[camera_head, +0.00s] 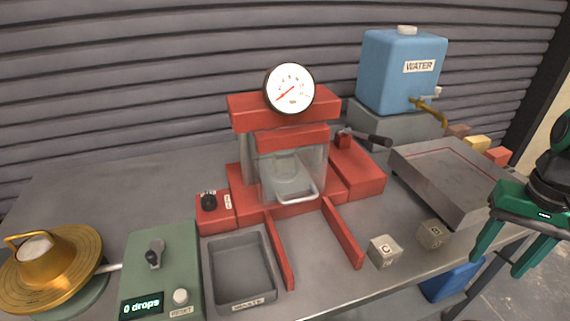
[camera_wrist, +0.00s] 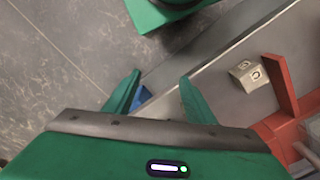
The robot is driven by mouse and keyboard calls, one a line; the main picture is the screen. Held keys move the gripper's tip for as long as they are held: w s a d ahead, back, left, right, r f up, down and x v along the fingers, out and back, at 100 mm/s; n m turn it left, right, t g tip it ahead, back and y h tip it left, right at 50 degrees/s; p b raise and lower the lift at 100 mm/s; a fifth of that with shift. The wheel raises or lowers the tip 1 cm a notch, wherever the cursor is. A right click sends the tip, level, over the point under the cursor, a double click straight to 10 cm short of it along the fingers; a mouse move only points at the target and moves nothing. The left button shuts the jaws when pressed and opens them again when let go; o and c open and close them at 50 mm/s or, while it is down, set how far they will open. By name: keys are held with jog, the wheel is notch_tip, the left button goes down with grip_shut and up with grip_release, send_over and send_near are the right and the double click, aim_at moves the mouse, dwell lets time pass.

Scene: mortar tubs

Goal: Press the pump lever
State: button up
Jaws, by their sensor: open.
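The pump lever (camera_head: 368,138) is a dark handle with a black grip, sticking out to the right over the red pump block (camera_head: 357,168). The block is on the right side of the red press (camera_head: 250,116), which carries a round gauge (camera_head: 289,88) with its needle pointing lower left. My green gripper (camera_head: 496,264) is open and empty at the right, by the table's front right edge, well apart from the lever and nearer the camera. In the wrist view my gripper (camera_wrist: 160,75) has its fingers spread over the table edge and floor. The lever is not visible there.
A grey slab (camera_head: 440,178) lies between the lever and my gripper. A blue water tank (camera_head: 400,72) with a brass tap stands behind. A waste tray (camera_head: 240,270) is at front left.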

jog(key=c, duration=0.8)
jog(key=shift+s+d+r, duration=0.1)
jog(key=shift+s+r, duration=0.2)
jog(key=shift+r, duration=0.45)
grip_shut()
jog(key=w+a+r+n+h, duration=0.1)
jog(key=w+r+n, duration=0.1)
jog(key=w+r, duration=0.5)
jog(key=w+a+r+n, duration=0.25)
jog(key=w+r, duration=0.35)
jog(key=w, duration=0.4)
jog(key=w+a+r+n+t, duration=0.2)
jog(key=w+a+r+n, duration=0.3)
jog(key=w+a+r, duration=0.6)
jog(key=w+a, duration=0.1)
jog(key=a, duration=0.1)
jog(key=shift+w+a, duration=0.3)
jog(key=shift+a, duration=0.1)
